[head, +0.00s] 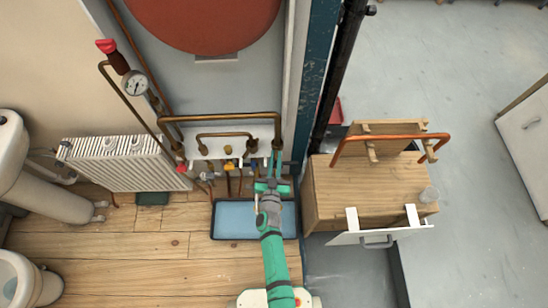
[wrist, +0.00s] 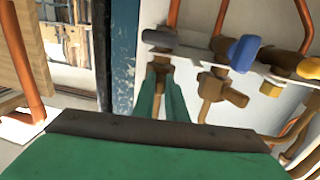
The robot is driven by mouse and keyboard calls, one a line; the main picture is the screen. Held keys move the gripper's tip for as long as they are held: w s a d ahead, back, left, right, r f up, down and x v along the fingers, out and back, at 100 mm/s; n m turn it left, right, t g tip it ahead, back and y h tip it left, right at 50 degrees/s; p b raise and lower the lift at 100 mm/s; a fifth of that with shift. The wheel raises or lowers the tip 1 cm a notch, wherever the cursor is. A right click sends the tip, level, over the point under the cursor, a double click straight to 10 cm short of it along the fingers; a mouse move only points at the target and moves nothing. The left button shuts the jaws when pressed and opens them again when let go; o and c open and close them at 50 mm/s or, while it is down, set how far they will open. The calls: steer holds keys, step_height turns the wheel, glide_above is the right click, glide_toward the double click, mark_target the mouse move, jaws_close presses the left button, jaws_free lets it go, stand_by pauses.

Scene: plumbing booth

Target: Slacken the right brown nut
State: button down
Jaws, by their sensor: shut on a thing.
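My gripper (head: 276,160) reaches to the right end of the pipe row under the large brown pipe (head: 222,117). In the wrist view its two green fingers (wrist: 162,78) close around the right brown nut (wrist: 160,54), at the end of the grey fitting. The fingertips hide part of the nut, and it is hard to make out in the head view. A brown valve body (wrist: 220,90) and a blue handle (wrist: 243,52) sit beside it in the wrist view, apart from the fingers.
A dark-rimmed blue tray (head: 213,225) lies on the floor below my arm. A blue post (head: 312,90) stands close to the right. Beyond it is a wooden cabinet (head: 335,200) with a copper pipe (head: 385,137). A white radiator (head: 120,165) is at the left.

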steer(key=shift+w+d+r+n+y, duration=0.1)
steer(key=shift+d+n+y, duration=0.3)
steer(key=shift+n+y, duration=0.65)
steer(key=shift+d+n+y, duration=0.35)
steer(key=shift+n+y, duration=0.2)
steer(key=shift+y, duration=0.95)
steer(key=shift+w+d+r+n+y, duration=0.1)
steer(key=shift+d+n+y, duration=0.3)
steer(key=shift+n+y, duration=0.65)
steer(key=shift+w+d+n+g+y, duration=0.1)
steer(key=shift+d+n+g+y, duration=0.15)
steer(key=shift+n+g+y, duration=0.45)
steer(key=shift+w+d+n+g+y, duration=0.1)
steer(key=shift+d+n+g+y, duration=0.15)
steer(key=shift+y, duration=0.8)
steer(key=shift+w+d+n+g+y, duration=0.1)
steer(key=shift+d+n+g+y, duration=0.15)
steer(key=shift+n+g+y, duration=0.45)
steer(key=shift+w+d+y, duration=0.1)
steer(key=shift+d+y, duration=0.05)
steer(key=shift+y, duration=0.4)
steer(key=c, duration=1.8)
jaws_free()
steer(key=shift+d+f, duration=0.1)
